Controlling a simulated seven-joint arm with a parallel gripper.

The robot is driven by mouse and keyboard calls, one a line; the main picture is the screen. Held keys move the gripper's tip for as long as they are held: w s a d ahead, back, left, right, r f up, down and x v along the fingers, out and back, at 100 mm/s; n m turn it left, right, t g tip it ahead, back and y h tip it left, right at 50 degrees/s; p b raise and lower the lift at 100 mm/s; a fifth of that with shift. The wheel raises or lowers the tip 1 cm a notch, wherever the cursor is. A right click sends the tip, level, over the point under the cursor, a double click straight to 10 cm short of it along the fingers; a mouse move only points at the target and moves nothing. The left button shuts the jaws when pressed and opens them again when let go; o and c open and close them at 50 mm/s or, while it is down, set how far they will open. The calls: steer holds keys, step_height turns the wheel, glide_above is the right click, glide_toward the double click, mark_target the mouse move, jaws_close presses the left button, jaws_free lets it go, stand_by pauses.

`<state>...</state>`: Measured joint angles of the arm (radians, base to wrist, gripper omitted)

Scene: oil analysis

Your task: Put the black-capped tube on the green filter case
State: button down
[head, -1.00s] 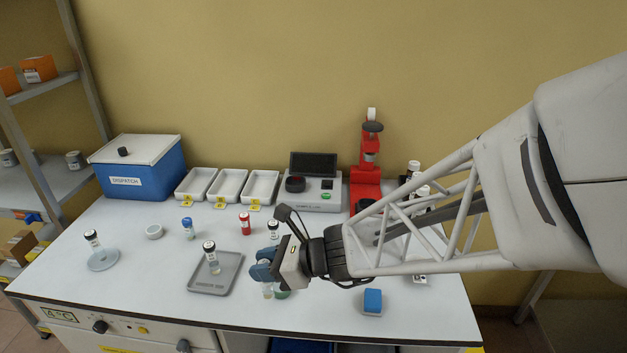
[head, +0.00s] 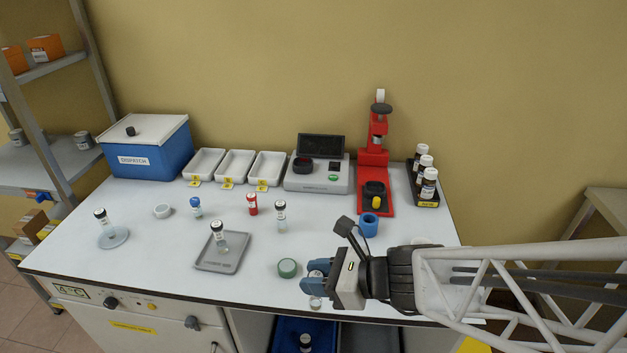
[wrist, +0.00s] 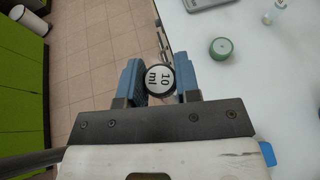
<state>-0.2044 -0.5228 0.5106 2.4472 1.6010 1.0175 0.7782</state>
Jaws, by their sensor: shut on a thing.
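My gripper (head: 318,270) is shut on a tube whose round cap (wrist: 158,77) has a dark rim and a white top marked "10 ml". The tube's clear lower end (head: 315,303) shows below the fingers in the head view; the rest is hidden. The green filter case (head: 287,268) is a low round case on the table, just left of my gripper. It also shows in the wrist view (wrist: 221,47), apart from the tube. In the wrist view the tube appears against the floor, by the table's front edge.
Another (head: 305,342) is in the blue bin below. A blue cup (head: 369,226) stands behind my gripper. The table around the green case is mostly clear.

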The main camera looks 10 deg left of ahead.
steer(key=w+a+f, duration=0.1)
steer(key=w+a, duration=0.7)
steer(key=w, duration=0.5)
steer(key=shift+w+a+f, duration=0.25)
steer(key=shift+w, duration=0.05)
stand_by(0.3)
steer(key=shift+f, duration=1.75)
steer(key=shift+f, duration=0.1)
steer(key=c, duration=0.8)
jaws_free()
